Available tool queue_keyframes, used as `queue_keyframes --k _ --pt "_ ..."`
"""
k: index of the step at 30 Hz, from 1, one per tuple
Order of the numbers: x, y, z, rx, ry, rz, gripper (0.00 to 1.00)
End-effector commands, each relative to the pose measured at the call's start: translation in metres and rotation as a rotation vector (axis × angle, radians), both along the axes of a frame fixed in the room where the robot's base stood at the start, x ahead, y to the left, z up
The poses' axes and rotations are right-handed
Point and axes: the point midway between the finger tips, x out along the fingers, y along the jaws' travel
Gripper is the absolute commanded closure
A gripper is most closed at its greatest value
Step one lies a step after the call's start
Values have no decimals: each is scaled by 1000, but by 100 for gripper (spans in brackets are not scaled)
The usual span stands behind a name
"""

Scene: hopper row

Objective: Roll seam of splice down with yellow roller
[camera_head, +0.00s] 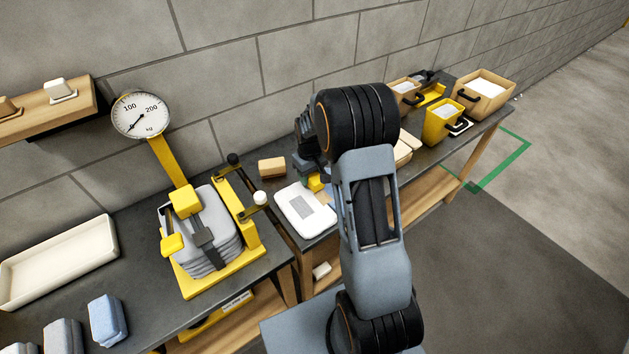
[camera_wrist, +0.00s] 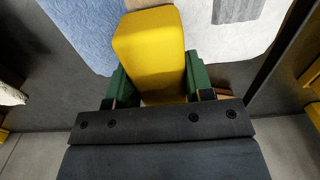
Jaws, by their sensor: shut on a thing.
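My gripper (camera_wrist: 156,76) is shut on a yellow block-shaped thing (camera_wrist: 150,42), with a green finger on each side of it. I take this for the yellow roller, but no roller wheel shows. In the head view my gripper (camera_head: 311,178) is above the bench beside a white pad (camera_head: 290,222) with a grey patch (camera_head: 301,207). In the wrist view the white pad (camera_wrist: 200,20) and part of the grey patch (camera_wrist: 236,9) lie beyond and right of the yellow thing. A blue cloth (camera_wrist: 82,28) lies to the left. Whether the yellow thing touches anything is unclear.
A yellow dial scale (camera_head: 140,115) and a yellow stand with grey stacked bags (camera_head: 212,245) are on the left. A tan block (camera_head: 272,167) lies near the wall. Bins, one yellow (camera_head: 443,122), stand at the far right. My arm hides part of the bench.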

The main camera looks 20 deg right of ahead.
Motion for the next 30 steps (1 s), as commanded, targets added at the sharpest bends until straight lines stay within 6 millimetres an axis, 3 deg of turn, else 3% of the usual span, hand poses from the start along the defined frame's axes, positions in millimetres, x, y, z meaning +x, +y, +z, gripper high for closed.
queue_keyframes --k 16,30 --pt "-2 0 -2 1 2 0 81" --pt "-41 -8 0 0 4 -1 81"
